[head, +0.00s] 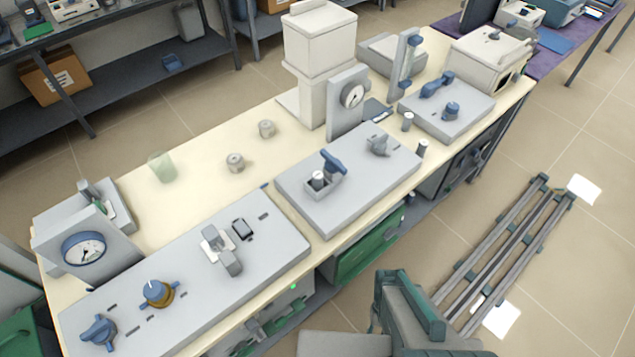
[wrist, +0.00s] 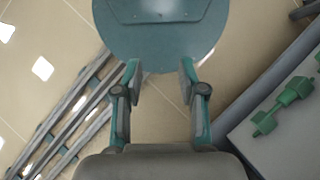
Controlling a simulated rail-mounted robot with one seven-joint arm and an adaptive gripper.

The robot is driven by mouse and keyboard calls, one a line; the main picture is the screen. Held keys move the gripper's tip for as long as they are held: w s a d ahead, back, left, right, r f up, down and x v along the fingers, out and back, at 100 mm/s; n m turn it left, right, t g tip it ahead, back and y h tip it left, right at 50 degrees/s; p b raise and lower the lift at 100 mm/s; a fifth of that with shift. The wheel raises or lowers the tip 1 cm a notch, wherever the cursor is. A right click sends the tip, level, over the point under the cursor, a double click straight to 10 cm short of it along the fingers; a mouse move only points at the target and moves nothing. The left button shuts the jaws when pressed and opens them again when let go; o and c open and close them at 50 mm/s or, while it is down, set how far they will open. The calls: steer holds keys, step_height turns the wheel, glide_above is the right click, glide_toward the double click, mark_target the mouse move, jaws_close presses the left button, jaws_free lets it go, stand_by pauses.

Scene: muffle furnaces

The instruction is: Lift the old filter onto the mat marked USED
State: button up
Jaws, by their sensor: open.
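My gripper (wrist: 160,82) is open and empty in the wrist view, over bare floor and away from the bench. Its fingers are not clear in the head view. I cannot tell for sure which thing is the old filter. A small grey cylinder (head: 318,177) stands in a square holder on the middle grey panel, beside a blue lever (head: 333,162). Similar small cylinders stand on the bench top (head: 265,128), (head: 235,162) and by the panels (head: 408,121), (head: 422,149). No mat with a readable USED mark shows; a small dark flat piece (head: 376,110) lies behind the middle panel.
The cream bench (head: 200,200) carries grey panels with knobs, a dial gauge (head: 352,96), a white tower (head: 318,60) and a translucent green cup (head: 162,167). Floor rails (head: 510,250) run at the right. In the wrist view, a green fitting (wrist: 283,105) sits at the right.

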stand_by(0.3)
steer(key=o, duration=0.4)
steer(key=shift+o, duration=0.2)
